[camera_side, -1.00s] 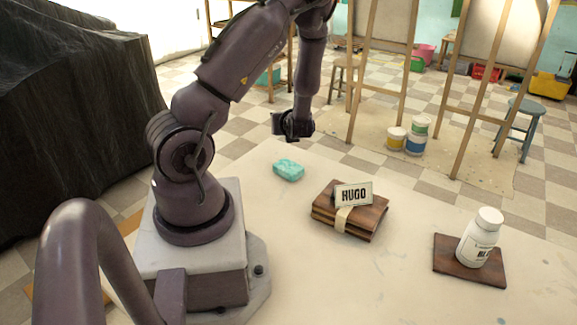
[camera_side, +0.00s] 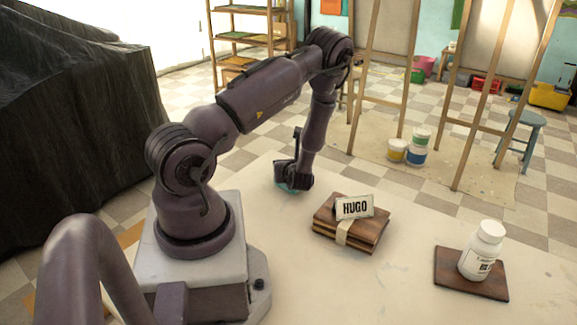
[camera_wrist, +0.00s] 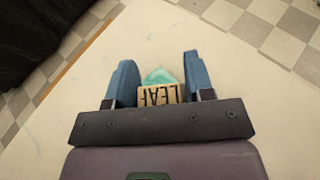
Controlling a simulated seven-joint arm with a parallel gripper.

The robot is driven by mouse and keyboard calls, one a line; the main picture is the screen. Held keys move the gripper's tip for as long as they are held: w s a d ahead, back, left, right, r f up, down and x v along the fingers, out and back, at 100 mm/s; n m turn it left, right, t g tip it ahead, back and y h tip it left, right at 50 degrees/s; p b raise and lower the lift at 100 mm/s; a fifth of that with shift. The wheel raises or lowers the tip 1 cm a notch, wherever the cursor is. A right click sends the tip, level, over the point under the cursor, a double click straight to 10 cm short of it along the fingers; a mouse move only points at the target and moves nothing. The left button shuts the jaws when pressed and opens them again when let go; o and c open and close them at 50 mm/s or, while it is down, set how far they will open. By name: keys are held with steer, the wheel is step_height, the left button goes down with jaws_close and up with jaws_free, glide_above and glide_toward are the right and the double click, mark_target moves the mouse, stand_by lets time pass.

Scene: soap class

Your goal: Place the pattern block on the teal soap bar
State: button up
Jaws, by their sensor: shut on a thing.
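The pattern block (camera_wrist: 160,95) is a small pale wooden block with the word LEAF on its face, upside down in the wrist view. My gripper (camera_wrist: 159,66) is shut on it, with one blue finger at each side. The teal soap bar (camera_wrist: 158,75) shows just past the block between the fingers, partly hidden by it. In the side view my gripper (camera_side: 294,178) is low over the teal soap bar (camera_side: 291,188), covering most of it. The block cannot be made out there. I cannot tell whether the block touches the soap.
A strapped stack of brown wooden boards (camera_side: 350,224) with a HUGO sign (camera_side: 354,207) stands right of the gripper. Farther right a white bottle (camera_side: 482,251) stands on a dark wooden board (camera_side: 471,277). The pale table (camera_side: 330,285) is clear between them.

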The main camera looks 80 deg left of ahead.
steer(key=shift+f, duration=0.1)
steer(key=o, duration=0.9)
